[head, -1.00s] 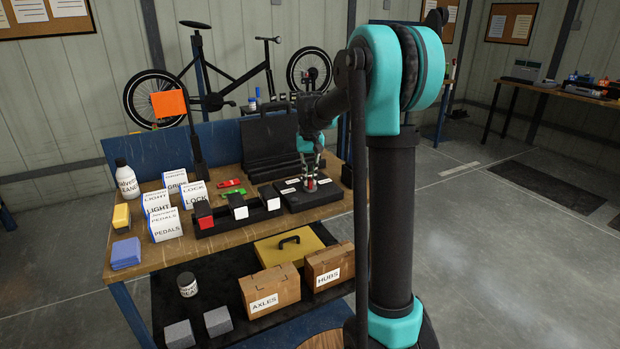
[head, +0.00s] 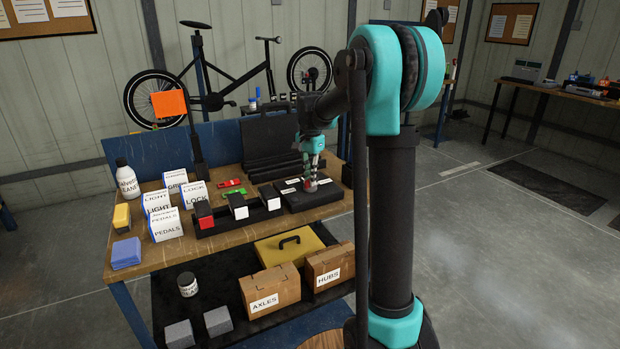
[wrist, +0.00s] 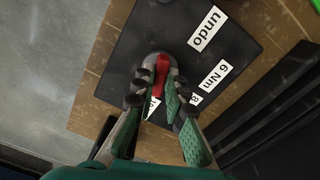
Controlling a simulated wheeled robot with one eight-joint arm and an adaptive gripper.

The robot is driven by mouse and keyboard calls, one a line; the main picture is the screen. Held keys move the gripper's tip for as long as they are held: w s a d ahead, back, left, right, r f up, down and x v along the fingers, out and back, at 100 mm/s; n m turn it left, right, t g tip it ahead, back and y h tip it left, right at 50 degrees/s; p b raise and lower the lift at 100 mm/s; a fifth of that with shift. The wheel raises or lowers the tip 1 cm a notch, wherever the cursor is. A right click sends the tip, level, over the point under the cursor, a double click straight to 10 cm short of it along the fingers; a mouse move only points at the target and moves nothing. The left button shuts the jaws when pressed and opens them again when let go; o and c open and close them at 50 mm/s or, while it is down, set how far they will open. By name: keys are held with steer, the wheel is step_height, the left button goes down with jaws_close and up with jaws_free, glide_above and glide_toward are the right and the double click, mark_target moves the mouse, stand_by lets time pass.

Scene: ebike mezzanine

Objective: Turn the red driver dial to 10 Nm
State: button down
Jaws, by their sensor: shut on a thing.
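The red driver dial (wrist: 161,72) is a red bar on a round grey knob, set on a flat black board (wrist: 128,50). My gripper (wrist: 157,90) points down, with its two green-padded fingers shut on the red bar from both sides. White labels surround the knob: "undo" (wrist: 205,27), "6 Nm" (wrist: 216,75) and others partly hidden by my fingers. The 10 Nm label cannot be read. In the head view, my gripper (head: 311,180) stands over the black board (head: 325,197) near the bench's right end, and largely hides the dial.
A black holder (head: 235,218) with red and white blocks stands left of the board. Green and red small items (head: 231,188) lie behind it. White labelled boxes (head: 165,224) stand further left. A black ridged case (head: 270,145) stands behind the board.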

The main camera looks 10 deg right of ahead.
steer(key=shift+m, duration=0.6)
steer(key=c, duration=1.6)
jaws_free()
steer(key=shift+o, duration=0.2)
step_height(320, 180, up, 12)
steer(key=s+d+f+n+t, duration=0.2)
steer(key=s+f+n, duration=0.3)
steer(key=s+f, duration=0.7)
steer(key=s+d+f+n+t, duration=0.2)
steer(key=s+f+n, duration=0.4)
steer(key=s+f, duration=0.7)
steer(key=s, duration=0.5)
steer(key=shift+s+f+n, duration=0.2)
steer(key=shift+s+n, duration=0.1)
